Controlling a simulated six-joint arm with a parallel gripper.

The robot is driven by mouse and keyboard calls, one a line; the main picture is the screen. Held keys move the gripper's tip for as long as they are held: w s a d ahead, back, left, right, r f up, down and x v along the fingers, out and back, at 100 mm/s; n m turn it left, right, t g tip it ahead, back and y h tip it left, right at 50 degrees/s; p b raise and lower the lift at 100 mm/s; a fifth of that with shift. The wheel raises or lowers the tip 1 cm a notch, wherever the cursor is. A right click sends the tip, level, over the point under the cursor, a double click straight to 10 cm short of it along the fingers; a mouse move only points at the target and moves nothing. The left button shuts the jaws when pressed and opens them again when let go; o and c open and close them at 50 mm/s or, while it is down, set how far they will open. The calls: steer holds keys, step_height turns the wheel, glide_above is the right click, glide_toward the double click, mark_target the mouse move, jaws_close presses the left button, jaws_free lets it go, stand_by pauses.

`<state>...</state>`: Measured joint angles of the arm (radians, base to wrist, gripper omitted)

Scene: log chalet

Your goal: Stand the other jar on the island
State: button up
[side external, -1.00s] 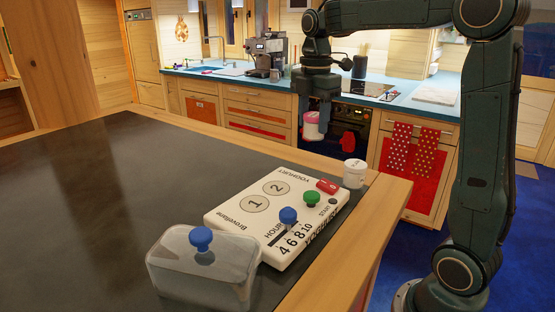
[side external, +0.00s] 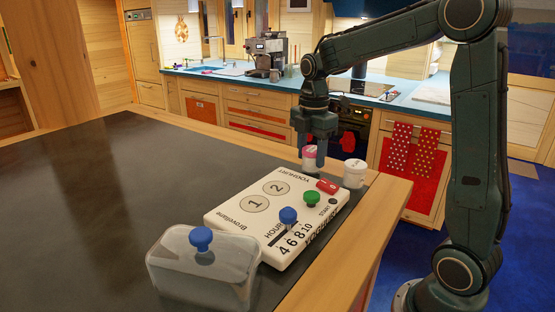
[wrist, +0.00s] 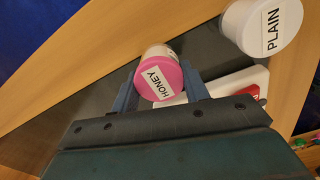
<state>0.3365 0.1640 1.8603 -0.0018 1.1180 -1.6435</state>
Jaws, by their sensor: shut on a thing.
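A white jar with a pink lid labelled HONEY (wrist: 159,77) is between the fingers of my gripper (wrist: 161,92), which is shut on it. In the side view the honey jar (side external: 309,157) hangs upright under my gripper (side external: 313,148), low over the far edge of the island (side external: 100,190). I cannot tell whether its base touches the top. A white jar labelled PLAIN (wrist: 264,30) stands on the island close by. In the side view the plain jar (side external: 354,174) is just right of the honey jar, with a small gap.
A white yoghurt maker panel (side external: 262,218) with blue and green knobs lies in front of the jars. A clear lidded box (side external: 200,268) stands at the near edge. The dark island top to the left is clear.

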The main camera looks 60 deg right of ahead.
mark_target(313, 151)
steer(key=shift+f, duration=0.35)
steer(key=o, duration=1.1)
steer(key=shift+c, duration=0.2)
steer(key=shift+r, duration=0.1)
step_height(313, 151, up, 12)
stand_by(0.5)
steer(key=s+a+f+m+t, duration=0.2)
steer(key=s+a+m, duration=0.2)
steer(key=s+m, duration=0.1)
steer(key=s+a+f+m+t, duration=0.1)
steer(key=s+a+f+m, duration=0.2)
steer(key=s, duration=0.4)
steer(key=s+a+f+m+t, duration=0.2)
steer(key=s+a+m, duration=0.3)
steer(key=s+m, duration=0.1)
steer(key=shift+s+a+f+m+t, duration=0.1)
steer(key=shift+a+f+m+t, duration=0.25)
steer(key=shift+m, duration=0.15)
